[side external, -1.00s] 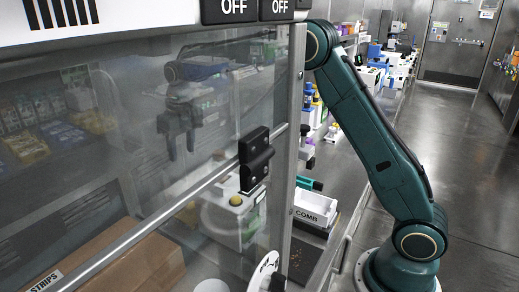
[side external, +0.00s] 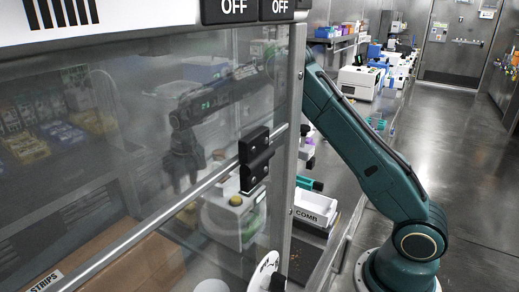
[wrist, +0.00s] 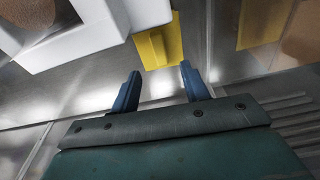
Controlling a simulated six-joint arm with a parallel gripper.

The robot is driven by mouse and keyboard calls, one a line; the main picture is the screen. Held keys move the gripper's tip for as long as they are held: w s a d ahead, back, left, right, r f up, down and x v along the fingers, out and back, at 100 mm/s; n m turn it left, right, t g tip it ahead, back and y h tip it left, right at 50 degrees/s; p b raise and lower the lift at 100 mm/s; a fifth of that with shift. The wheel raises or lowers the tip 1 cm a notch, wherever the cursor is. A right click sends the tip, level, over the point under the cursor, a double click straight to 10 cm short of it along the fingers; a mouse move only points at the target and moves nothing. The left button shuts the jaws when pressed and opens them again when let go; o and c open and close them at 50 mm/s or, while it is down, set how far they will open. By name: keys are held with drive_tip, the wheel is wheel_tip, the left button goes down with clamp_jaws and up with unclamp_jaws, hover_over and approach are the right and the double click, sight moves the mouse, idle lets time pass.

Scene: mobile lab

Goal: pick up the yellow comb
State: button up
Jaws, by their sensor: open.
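A yellow piece (wrist: 158,42), which looks like the comb, lies at the top centre of the wrist view, beside a white tray. My gripper (wrist: 158,78) is open and empty. Its two blue fingers point toward the yellow piece, whose near edge is just beyond the fingertips. I cannot tell the height gap. In the side view my gripper (side external: 182,172) shows dimly through the glass panel, fingers downward. The yellow comb cannot be made out in the side view.
A white tray labelled COMB (side external: 313,210) stands right of the glass panel's frame. In the wrist view a white tray (wrist: 85,45) is at upper left. Another yellow thing (wrist: 262,22) is at upper right. Shiny metal surface lies between them.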

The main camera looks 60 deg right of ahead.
drive_tip(key=shift+w+f, duration=0.2)
drive_tip(key=shift+f, duration=1.25)
drive_tip(key=shift+w+d+f, duration=0.1)
drive_tip(key=shift+w+f, duration=0.15)
drive_tip(key=shift+f, duration=1.05)
drive_tip(key=shift+w+f, duration=0.2)
drive_tip(key=shift+f, duration=1.1)
clamp_jaws()
